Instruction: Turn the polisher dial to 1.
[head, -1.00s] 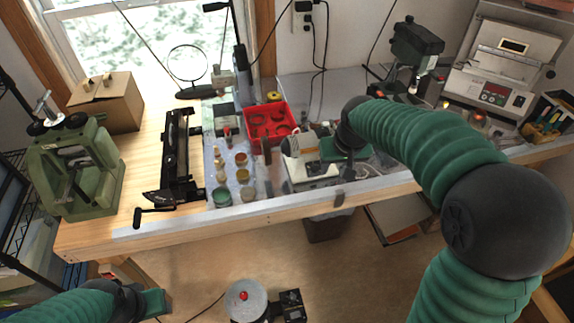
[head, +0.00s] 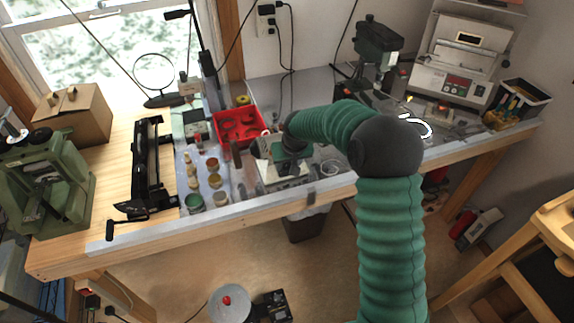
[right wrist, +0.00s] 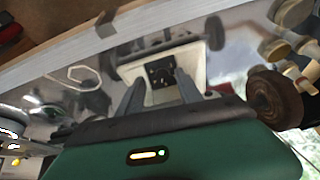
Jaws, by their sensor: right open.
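The polisher is a small cream-white machine (head: 283,174) near the front edge of the bench in the head view, partly hidden behind my right gripper (head: 276,151). In the right wrist view the polisher (right wrist: 196,66) shows its cream front, with a dark wheel (right wrist: 274,98) at one side and another at the far side. A black panel with the dial (right wrist: 160,72) lies between my right gripper's two fingers (right wrist: 160,80). The fingers are apart. I cannot tell whether they touch the dial, nor read its setting. My left gripper is out of view.
A drill press (head: 376,50) and a grey machine (head: 462,60) stand behind at right. The bench's front edge (head: 250,206) runs close below.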

